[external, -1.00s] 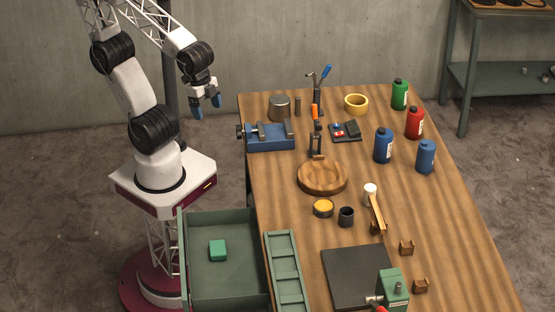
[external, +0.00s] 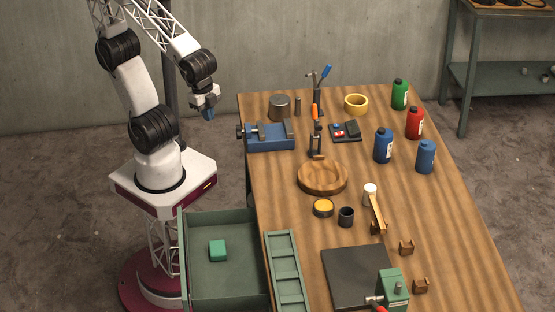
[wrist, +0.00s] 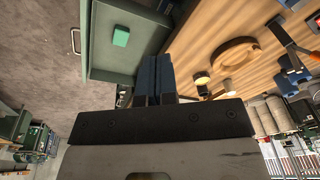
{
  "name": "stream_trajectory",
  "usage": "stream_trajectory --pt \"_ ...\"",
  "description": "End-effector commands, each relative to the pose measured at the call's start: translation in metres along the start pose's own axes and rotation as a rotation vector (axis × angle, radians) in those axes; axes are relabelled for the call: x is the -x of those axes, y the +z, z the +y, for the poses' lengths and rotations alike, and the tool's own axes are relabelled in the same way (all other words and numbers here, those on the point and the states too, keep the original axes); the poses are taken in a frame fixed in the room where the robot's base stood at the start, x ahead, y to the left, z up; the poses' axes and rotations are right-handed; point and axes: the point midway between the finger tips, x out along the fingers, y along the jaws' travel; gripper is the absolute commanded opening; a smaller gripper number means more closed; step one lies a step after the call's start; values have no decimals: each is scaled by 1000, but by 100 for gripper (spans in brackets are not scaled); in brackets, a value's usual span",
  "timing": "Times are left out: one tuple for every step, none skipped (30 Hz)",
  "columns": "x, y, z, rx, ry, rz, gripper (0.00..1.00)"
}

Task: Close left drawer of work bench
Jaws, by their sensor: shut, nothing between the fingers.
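A grey-green drawer (external: 200,286) stands pulled out from the left side of the wooden work bench (external: 300,225). A small green block (external: 218,250) lies inside it. The drawer also shows in the wrist view (wrist: 101,50), with its front and metal handle (wrist: 75,41) at the left. My gripper (external: 208,115) is shut and empty, in the air left of the bench's far end, behind the drawer and apart from it. In the wrist view its blue fingers (wrist: 154,78) are together. The handle is hidden in the external view.
A blue vise (external: 270,137) sits at the bench's left edge, close to my gripper. A wooden bowl (external: 322,177), several bottles and a green divided tray (external: 285,270) are on the bench. The floor left of the bench, between vise and drawer, is clear.

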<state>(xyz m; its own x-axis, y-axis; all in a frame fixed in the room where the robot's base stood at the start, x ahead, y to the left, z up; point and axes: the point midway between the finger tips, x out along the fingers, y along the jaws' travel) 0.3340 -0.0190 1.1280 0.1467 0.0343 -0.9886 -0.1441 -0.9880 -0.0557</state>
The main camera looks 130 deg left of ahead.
Motion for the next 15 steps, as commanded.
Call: stream_trajectory --pt "-4 -6 5 -37 -8 -25 0" --pt "-6 -9 7 -58 -16 -38 0" --pt "-9 -13 11 -88 -24 -56 0" --pt "-11 -16 14 -110 -32 -70 0" --pt "-14 -19 16 -133 -40 -86 0" --pt "-17 -23 20 -164 -50 -104 0" --pt "-19 -27 23 -187 -58 -117 0" --pt "-22 -30 26 -211 -66 -130 0" --pt "-25 -34 31 -242 -77 -148 0" --pt "-27 -37 34 -266 -86 -163 0" --pt "-30 -40 37 -288 -94 -177 0" --pt "-33 -44 42 -320 -106 -194 0" --pt "-36 -47 45 -342 -114 -207 0" --pt "-38 -50 49 -365 -124 -219 0" --pt "-42 -53 54 -396 -137 -238 0"
